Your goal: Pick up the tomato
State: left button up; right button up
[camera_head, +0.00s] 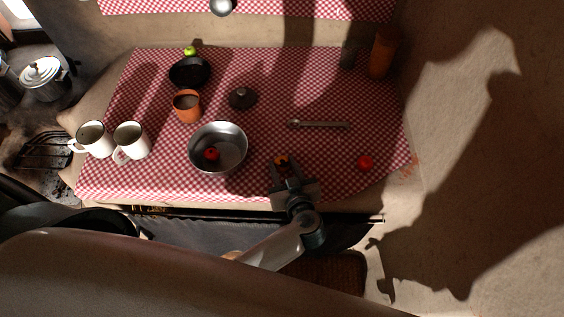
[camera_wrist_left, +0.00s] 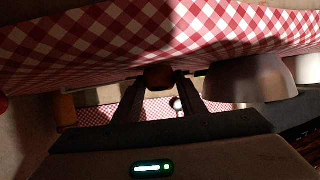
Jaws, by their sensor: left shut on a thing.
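My left gripper (camera_head: 283,167) is at the front part of the checked table, right of the metal bowl. It is shut on a small round orange thing (camera_head: 281,159), partly hidden by the fingers; I cannot tell for sure if it is the tomato. In the left wrist view this round thing (camera_wrist_left: 158,77) sits between the fingertips (camera_wrist_left: 158,84), dark orange in shade. A red tomato-like ball (camera_head: 365,162) lies on the cloth to the right. Another red ball (camera_head: 212,154) is in the metal bowl (camera_head: 233,133). My right gripper is not in view.
Two white mugs (camera_head: 131,138) stand at the left. An orange cup (camera_head: 186,107), a black pan (camera_head: 190,72), a dark lid (camera_head: 242,98) and a metal utensil (camera_head: 320,125) are farther back. An orange bottle (camera_head: 382,54) stands at the back right. Cloth between utensil and right ball is clear.

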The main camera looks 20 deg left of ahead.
aim_at(281, 165)
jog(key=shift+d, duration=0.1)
pick_arm(q)
notch_tip(281, 165, up, 10)
jog(key=b, duration=0.1)
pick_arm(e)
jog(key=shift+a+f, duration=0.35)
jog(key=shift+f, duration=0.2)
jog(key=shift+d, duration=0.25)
pick_arm(q)
jog(key=shift+w+a+r+b, duration=0.1)
jog(key=shift+a+b, duration=0.3)
jog(key=shift+b, duration=0.05)
jog(key=a+r+b, duration=0.5)
jog(key=shift+s+a+m+h, duration=0.3)
jog(key=shift+a+m+h, duration=0.1)
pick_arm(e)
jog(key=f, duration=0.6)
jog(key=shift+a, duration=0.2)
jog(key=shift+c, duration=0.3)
